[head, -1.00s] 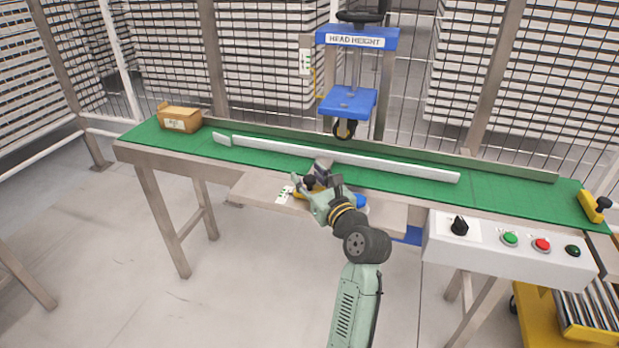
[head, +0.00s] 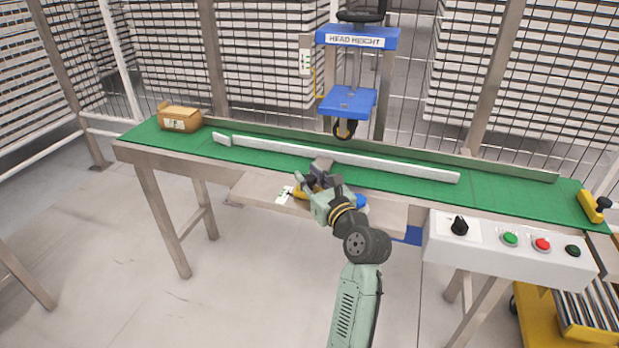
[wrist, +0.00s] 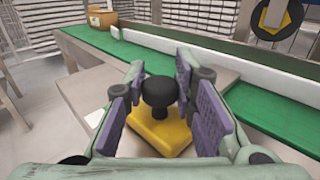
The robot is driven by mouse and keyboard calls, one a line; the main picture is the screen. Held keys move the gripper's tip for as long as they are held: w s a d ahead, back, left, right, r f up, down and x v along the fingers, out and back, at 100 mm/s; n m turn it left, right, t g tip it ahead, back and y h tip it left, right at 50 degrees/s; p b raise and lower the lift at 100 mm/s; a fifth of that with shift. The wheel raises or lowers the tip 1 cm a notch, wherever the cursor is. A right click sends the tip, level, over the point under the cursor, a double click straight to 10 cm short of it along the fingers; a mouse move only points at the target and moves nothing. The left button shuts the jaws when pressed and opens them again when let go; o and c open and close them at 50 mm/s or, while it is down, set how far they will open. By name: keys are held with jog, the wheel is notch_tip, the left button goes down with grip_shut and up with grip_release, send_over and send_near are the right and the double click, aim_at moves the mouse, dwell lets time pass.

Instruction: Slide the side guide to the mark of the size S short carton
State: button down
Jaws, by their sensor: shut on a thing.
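The side guide is a long white bar (head: 340,157) over the green belt, its left end bent; it also shows in the wrist view (wrist: 175,45). A black knob (wrist: 159,91) stands on a yellow block (wrist: 158,132) on the grey plate in front of the belt. My gripper (head: 314,180) is shut on the black knob, with purple pads on both sides of it in the wrist view. A white card with green marks (head: 284,195) lies on the plate left of the block; its text is too small to read.
A brown carton (head: 180,119) stands at the belt's left end. A blue press head (head: 348,102) labelled HEAD HEIGHT stands over the far side. A control box (head: 510,245) with a dial and buttons is at the front right. The plate (head: 250,190) left of the card is clear.

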jog(key=shift+w+r+p, duration=0.25)
jog(key=shift+w+p, duration=0.1)
jog(key=shift+p, duration=0.7)
jog(key=shift+w+d+f, duration=0.2)
jog(key=c, duration=1.3)
grip_release()
jog(key=shift+c, duration=0.2)
jog(key=v, duration=1.2)
jog(key=shift+a, duration=0.1)
